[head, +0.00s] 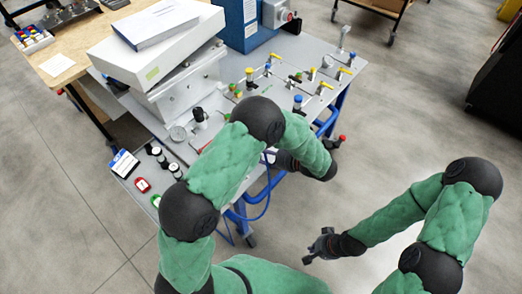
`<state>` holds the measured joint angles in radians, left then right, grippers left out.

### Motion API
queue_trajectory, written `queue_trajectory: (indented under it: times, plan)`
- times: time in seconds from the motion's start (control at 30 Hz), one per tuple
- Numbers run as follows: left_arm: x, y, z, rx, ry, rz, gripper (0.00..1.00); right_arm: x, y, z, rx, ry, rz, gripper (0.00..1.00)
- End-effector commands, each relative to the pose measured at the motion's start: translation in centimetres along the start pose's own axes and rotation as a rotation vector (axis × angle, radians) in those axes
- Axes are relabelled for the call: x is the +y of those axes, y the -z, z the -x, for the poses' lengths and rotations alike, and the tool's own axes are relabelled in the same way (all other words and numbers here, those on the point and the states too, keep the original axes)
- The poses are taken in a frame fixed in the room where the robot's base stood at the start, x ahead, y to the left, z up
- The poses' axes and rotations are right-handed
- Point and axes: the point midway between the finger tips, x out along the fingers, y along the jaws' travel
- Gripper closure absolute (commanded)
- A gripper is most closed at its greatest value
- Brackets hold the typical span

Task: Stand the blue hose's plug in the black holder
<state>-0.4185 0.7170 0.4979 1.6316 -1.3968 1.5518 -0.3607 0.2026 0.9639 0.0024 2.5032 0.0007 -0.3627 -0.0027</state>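A thin blue hose (267,190) hangs in a loop at the table's front edge, beside the blue table frame. Its plug cannot be made out. My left forearm reaches over the front of the table. My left gripper (278,158) shows only as a dark shape at the table's edge, partly behind my arm, near the upper end of the hose; its fingers and any grip are unclear. My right gripper (316,246) is over bare floor, away from the table, with its fingers apart and nothing between them. I cannot pick out the black holder for sure.
The grey table (222,103) carries a white box (165,48), a blue unit (250,22) and several valves with yellow and blue handles. Small black, red and green parts line its left edge. A wooden table (80,40) stands at upper left.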

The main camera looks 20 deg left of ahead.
Motion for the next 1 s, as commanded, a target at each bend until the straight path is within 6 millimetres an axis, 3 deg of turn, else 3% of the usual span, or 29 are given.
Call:
queue_trajectory:
  times: [0.3, 0.5, 0.7, 1.0]
  plan:
    - [-0.1, 0.0, 6.4, 0.001, 0.006, 0.0, 0.34, 0.0, 0.0, 0.0, 0.0, 0.0, 0.0, 1.0]
    - [-0.1, 0.0, 9.2, 0.0, 0.004, 0.001, 0.34, 0.0, 0.0, 0.0, 0.0, 0.0, 0.0, 1.0]
    - [0.0, 0.0, 10.3, 0.001, 0.002, 0.0, 0.34, 0.0, 0.0, 0.0, 0.0, 0.0, 0.0, 1.0]
    - [0.0, 0.0, 10.4, 0.001, 0.001, 0.0, 0.34, 0.0, 0.0, 0.0, 0.0, 0.0, 0.0, 1.0]
